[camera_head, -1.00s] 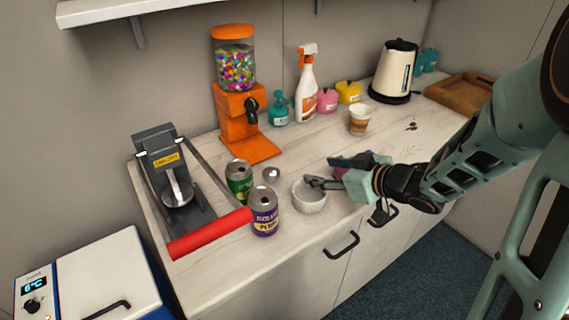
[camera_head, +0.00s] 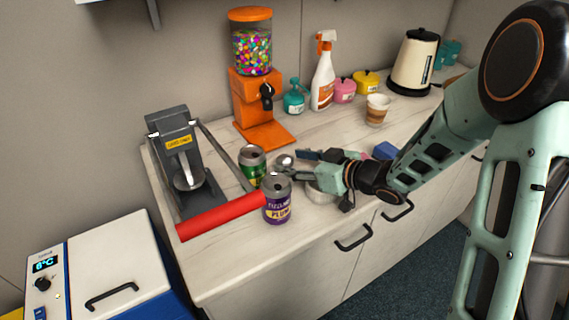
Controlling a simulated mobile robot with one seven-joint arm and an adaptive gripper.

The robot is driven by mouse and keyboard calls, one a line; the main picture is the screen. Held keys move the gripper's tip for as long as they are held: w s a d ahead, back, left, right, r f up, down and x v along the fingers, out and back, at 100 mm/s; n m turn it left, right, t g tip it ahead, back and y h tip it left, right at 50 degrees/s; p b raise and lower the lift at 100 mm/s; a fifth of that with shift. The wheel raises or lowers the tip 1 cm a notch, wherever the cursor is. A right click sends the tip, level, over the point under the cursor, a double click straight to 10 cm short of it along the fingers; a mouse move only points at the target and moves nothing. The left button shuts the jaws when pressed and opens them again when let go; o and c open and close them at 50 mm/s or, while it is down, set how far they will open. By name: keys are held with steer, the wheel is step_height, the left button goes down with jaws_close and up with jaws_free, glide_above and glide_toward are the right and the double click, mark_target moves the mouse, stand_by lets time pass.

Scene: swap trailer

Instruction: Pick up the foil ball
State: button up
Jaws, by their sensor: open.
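The foil ball (camera_head: 284,161) is a small silvery ball on the white counter, just right of the green can (camera_head: 252,165) and behind the purple plum can (camera_head: 277,201). My gripper (camera_head: 288,164) is open, reaching in from the right. Its fingers lie at the ball, one on the far side and one on the near side. The ball is partly hidden, and I cannot tell whether the fingers touch it. The white bowl (camera_head: 318,194) sits below my gripper and is mostly covered by it.
A can crusher (camera_head: 180,160) with a red handle (camera_head: 222,216) stands at left. An orange candy dispenser (camera_head: 256,100) stands behind. A spray bottle (camera_head: 323,75), a paper cup (camera_head: 377,110) and a kettle (camera_head: 413,62) stand farther right. Free counter lies in front of the dispenser.

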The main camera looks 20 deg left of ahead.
steer(key=shift+x, duration=1)
steer(key=shift+c, duration=0.2)
steer(key=c, duration=0.7)
steer(key=shift+c, duration=0.2)
steer(key=shift+r, duration=0.2)
